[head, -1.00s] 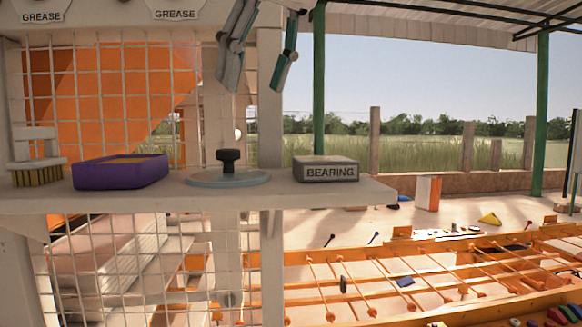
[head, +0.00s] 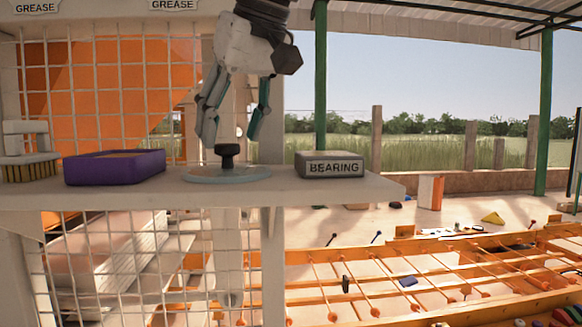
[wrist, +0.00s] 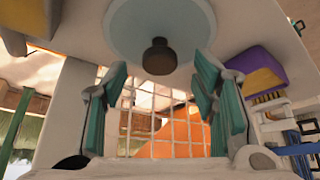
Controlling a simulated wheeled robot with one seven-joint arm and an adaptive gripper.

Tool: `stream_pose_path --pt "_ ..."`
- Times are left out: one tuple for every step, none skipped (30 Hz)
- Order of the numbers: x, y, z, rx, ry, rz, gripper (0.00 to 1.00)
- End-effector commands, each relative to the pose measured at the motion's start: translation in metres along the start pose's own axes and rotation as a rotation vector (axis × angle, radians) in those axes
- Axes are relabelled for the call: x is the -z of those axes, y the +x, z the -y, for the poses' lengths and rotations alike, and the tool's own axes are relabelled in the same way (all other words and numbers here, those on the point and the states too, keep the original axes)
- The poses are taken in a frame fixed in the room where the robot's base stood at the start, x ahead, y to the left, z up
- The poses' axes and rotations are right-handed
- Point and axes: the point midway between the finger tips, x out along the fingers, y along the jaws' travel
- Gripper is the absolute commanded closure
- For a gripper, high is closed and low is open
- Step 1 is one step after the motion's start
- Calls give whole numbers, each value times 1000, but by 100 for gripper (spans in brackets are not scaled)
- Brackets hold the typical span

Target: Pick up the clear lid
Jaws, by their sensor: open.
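The clear lid (head: 228,174) is a pale bluish round disc with a dark upright knob (head: 227,155) on top. It lies flat on the white shelf in the head view. In the wrist view the lid (wrist: 120,30) is at the top, with its knob (wrist: 159,57) between and beyond the fingers. My gripper (head: 232,138) hangs pointing down just above the lid, with its teal-padded fingers apart on either side of the knob's line. It holds nothing, and the knob looks free of both fingers. My gripper also fills the lower wrist view (wrist: 160,85).
On the shelf (head: 330,192), a purple box (head: 115,168) stands left of the lid and a grey BEARING box (head: 329,164) stands right. A brush (head: 28,160) is at the far left. A wire mesh (head: 110,95) rises behind the shelf.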

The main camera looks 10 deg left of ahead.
Motion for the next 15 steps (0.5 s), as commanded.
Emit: stream_pose_path --pt "0 7 1 1 0 5 47" --pt "0 11 1 1 0 5 47" --pt "1 17 1 1 1 5 47" --pt "1 21 1 1 0 3 47" --pt "1 25 1 1 0 3 47" --pt "1 29 0 0 0 2 47" --pt "2 32 0 0 0 1 47" --pt "1 34 0 0 1 2 47" --pt "1 36 0 0 1 2 47" --pt "2 37 0 0 1 1 47" --pt "2 38 0 0 1 0 47" --pt "2 38 0 0 1 0 47" --pt "2 38 0 0 1 0 47" --pt "2 38 0 0 1 0 47" --pt "2 38 0 0 0 0 47"
